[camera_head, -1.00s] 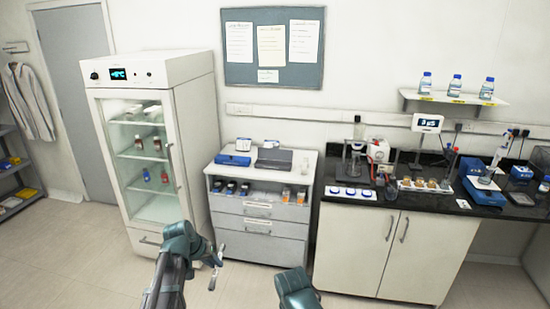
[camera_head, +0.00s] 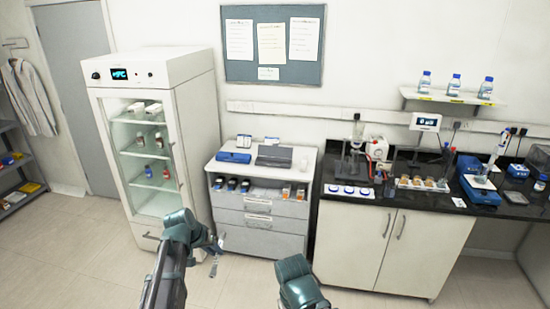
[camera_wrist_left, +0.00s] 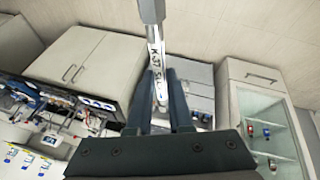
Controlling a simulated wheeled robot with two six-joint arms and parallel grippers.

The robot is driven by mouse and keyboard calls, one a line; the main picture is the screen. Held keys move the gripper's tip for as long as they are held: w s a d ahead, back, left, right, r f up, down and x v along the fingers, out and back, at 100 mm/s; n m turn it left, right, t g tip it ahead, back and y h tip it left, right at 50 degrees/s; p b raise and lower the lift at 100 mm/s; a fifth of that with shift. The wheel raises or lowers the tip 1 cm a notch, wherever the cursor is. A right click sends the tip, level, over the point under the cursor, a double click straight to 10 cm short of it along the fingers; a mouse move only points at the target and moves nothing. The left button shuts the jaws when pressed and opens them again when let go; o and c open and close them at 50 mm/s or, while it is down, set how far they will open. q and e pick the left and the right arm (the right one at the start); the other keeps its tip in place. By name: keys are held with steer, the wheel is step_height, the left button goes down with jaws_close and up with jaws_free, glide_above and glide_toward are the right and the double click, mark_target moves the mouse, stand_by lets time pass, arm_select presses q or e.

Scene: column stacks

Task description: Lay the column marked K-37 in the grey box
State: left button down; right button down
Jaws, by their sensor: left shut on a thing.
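My left gripper (camera_head: 214,250) is low in front of the drawer cabinet in the head view. In the left wrist view its two fingers (camera_wrist_left: 160,100) are shut on a slim pale column (camera_wrist_left: 153,45) with a handwritten-looking label that seems to begin with K-37. The column shows as a small thin piece below the gripper in the head view (camera_head: 213,268). A dark grey box (camera_head: 274,157) lies on the cabinet top, beside a blue box (camera_head: 233,157); its inside is too small to make out. My right arm shows at the bottom, its gripper out of frame.
The floor in front is clear.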

step_height(320, 180, down, 12)
steer(key=b, duration=1.2)
